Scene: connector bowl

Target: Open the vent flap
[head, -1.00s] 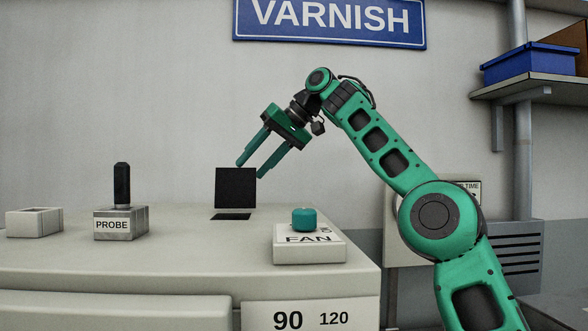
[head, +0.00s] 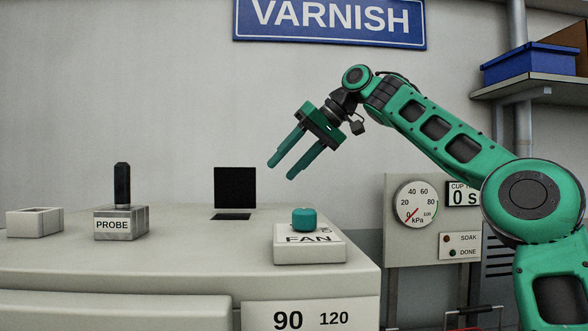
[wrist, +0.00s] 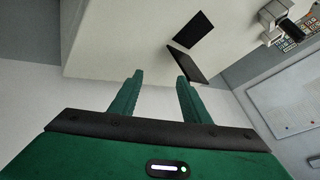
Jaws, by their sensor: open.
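The vent flap (head: 235,187) is a dark square plate standing upright behind a dark opening (head: 231,216) in the top of the pale cabinet. In the wrist view the flap (wrist: 187,65) shows beyond the fingertips, with the opening (wrist: 194,28) beside it. My gripper (head: 279,170) is open and empty, in the air to the right of the flap and apart from it. Both fingers (wrist: 158,75) show in the wrist view with nothing between them.
On the cabinet top (head: 180,255) stand a teal FAN knob (head: 304,219) on its pale block, a PROBE block (head: 120,224) with a black post, and a pale open box (head: 34,223). A gauge panel (head: 430,240) stands at right.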

